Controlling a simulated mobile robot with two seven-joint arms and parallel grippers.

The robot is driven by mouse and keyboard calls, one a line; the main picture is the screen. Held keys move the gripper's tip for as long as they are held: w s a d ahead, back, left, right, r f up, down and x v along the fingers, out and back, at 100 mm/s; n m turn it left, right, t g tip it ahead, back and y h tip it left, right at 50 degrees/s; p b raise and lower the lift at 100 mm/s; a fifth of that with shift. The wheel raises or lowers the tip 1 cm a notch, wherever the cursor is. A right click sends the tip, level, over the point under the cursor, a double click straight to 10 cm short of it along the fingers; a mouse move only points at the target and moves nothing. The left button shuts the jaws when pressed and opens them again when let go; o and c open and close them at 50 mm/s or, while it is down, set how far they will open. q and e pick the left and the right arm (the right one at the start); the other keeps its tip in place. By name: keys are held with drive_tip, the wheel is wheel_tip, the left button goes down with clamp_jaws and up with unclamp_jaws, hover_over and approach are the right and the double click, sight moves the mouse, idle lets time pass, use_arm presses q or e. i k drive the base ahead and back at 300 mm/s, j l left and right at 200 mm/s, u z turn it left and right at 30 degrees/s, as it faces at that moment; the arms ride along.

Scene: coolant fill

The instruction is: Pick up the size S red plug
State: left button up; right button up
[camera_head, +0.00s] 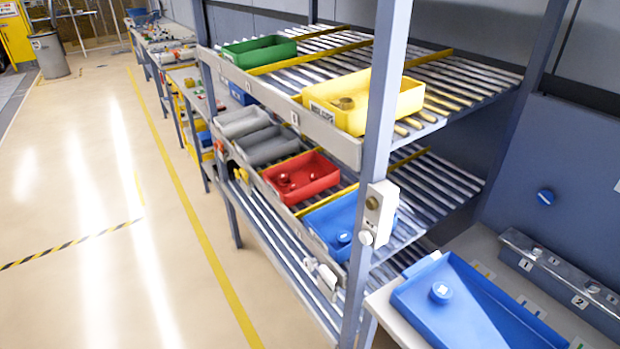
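Red plugs lie in a red bin (318,179) on the middle level of the roller rack. One small red plug (284,178) is near the bin's left side, and other small red parts seem to be beside it. I cannot read any size marks on them. Neither of my grippers shows in the head view.
A blue bin (334,222) and grey bins (272,146) flank the red one. A green bin (259,51) and a yellow bin (387,100) stand on the upper level. A rack post (377,150) rises in front. The floor (150,250) at left is clear.

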sight(293, 187)
drive_tip(key=k, duration=0.6)
drive_tip(key=z, duration=1.6)
drive_tip(key=i+j+z, duration=0.1)
drive_tip(key=j, duration=0.35)
drive_tip(key=j+z, duration=0.15)
drive_tip(key=j, duration=0.35)
drive_tip(key=i+j, duration=0.1)
drive_tip(key=j, duration=0.45)
drive_tip(key=i+j, duration=0.1)
drive_tip(key=j, duration=0.45)
